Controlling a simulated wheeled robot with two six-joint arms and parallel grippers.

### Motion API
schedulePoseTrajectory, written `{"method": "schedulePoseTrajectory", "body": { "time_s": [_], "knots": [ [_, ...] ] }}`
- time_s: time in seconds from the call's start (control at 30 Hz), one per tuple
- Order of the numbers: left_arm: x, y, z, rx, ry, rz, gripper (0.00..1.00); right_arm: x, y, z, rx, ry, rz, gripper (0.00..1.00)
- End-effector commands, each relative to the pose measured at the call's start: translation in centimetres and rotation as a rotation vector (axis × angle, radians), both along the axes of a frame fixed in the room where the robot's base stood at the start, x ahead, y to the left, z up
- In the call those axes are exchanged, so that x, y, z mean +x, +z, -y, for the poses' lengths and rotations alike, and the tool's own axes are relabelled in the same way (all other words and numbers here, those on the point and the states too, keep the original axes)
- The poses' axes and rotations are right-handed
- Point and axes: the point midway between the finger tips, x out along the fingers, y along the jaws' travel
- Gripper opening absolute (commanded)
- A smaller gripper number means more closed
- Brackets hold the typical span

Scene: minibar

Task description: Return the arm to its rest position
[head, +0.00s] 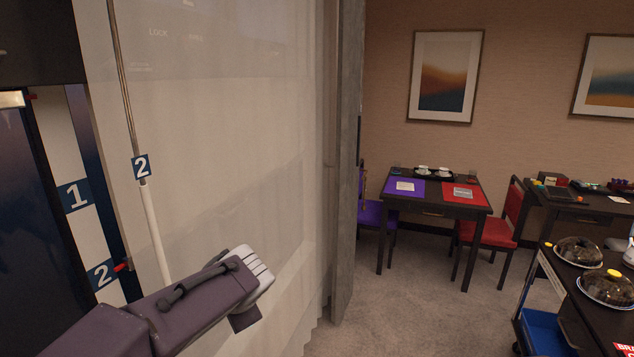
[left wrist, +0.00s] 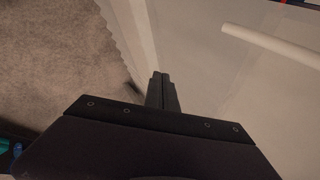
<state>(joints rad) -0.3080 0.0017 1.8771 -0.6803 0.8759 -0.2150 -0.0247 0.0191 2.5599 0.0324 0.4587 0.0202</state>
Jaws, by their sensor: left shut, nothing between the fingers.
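My left arm (head: 200,303) comes in from the lower left in the head view and reaches toward the pale sheer curtain (head: 230,150). Its gripper fingers are hidden behind the wrist there. In the left wrist view my left gripper (left wrist: 162,76) is shut and empty, its two dark fingers together. A white rod (head: 152,225) with a blue "2" tag hangs in front of the curtain, left of my wrist. The rod also shows in the left wrist view (left wrist: 270,44), apart from the fingers. My right gripper is not in view.
Grey carpet (head: 420,300) is open in the middle. A trolley (head: 545,315) with domed dishes stands at the lower right. A dark table (head: 432,205) with purple and red mats stands farther back, with chairs beside it. A grey curtain edge (head: 346,160) runs down the middle.

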Motion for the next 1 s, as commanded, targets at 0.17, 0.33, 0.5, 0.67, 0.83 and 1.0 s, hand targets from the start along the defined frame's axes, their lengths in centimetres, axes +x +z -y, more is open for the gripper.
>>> {"method": "schedulePoseTrajectory", "body": {
  "time_s": [0.17,0.33,0.5,0.67,0.83,1.0],
  "knots": [
    [-8.8,-13.2,-0.4,-0.364,0.336,-0.222,0.0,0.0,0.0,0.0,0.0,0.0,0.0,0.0],
    [-15.8,-19.3,0.1,-0.598,0.694,-0.304,0.0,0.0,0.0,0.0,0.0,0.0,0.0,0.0],
    [-18.0,-20.7,0.3,-0.661,0.824,-0.314,0.0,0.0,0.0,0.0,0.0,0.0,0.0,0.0],
    [-18.0,-20.7,0.3,-0.661,0.822,-0.314,0.0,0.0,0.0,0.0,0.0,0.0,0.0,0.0],
    [-18.0,-20.7,0.3,-0.661,0.822,-0.314,0.0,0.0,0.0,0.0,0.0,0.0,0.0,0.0],
    [-18.0,-20.7,0.3,-0.661,0.822,-0.314,0.0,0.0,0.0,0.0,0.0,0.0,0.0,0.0]
  ]
}}
